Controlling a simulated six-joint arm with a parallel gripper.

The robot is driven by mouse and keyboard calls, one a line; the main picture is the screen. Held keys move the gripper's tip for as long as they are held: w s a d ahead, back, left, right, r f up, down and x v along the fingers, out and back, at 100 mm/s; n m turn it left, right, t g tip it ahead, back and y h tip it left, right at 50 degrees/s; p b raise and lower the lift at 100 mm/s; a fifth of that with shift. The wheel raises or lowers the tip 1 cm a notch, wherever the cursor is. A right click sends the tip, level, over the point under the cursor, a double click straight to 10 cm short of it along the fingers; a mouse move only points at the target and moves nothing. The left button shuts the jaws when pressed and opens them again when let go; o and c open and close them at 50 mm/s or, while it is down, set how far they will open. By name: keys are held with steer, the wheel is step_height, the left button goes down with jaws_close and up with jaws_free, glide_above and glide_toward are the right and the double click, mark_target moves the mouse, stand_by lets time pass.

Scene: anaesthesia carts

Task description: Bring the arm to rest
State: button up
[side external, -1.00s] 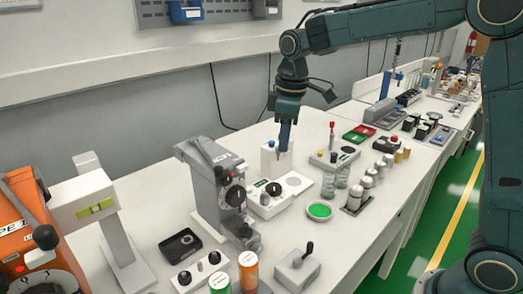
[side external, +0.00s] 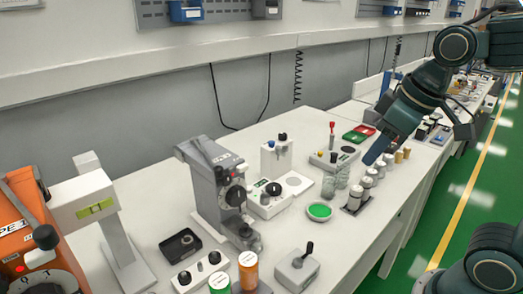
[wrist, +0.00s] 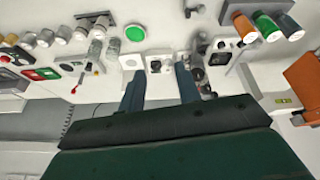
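My gripper (side external: 374,155) hangs in the air at the right of the bench in the side view, angled down to the left. In the side view it overlaps the row of white-capped jars (side external: 366,182); I cannot tell how high above them it is. In the wrist view the two blue fingers of my gripper (wrist: 159,88) stand apart with nothing between them. The white bench (side external: 330,255) lies below.
A grey dial instrument (side external: 222,185), a white control box (side external: 270,200) and a green round dish (side external: 319,211) stand on the bench. Red and green trays (side external: 358,133) sit farther back. An orange machine (side external: 30,235) is at far left. A green-floored aisle (side external: 480,205) runs along the right.

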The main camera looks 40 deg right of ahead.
steer(key=s+f+m+t, duration=0.1)
steer(key=s+f, duration=0.1)
steer(key=s, duration=0.3)
steer(key=shift+s+d+f+m, duration=0.2)
steer(key=shift+s+m, duration=0.1)
steer(key=shift+m, duration=0.1)
stand_by(0.7)
steer(key=o, duration=0.7)
steer(key=shift+c, duration=0.2)
steer(key=shift+o, duration=0.3)
steer(key=shift+w+r, duration=0.3)
steer(key=shift+w, duration=0.2)
steer(key=w+d+f+m+g, duration=0.15)
steer(key=w+g, duration=0.25)
steer(key=w, duration=2.1)
steer(key=w+d+f+m+g, duration=0.1)
steer(key=w+f, duration=0.6)
steer(key=shift+w+m+g, duration=0.3)
steer(key=shift+w+m, duration=0.05)
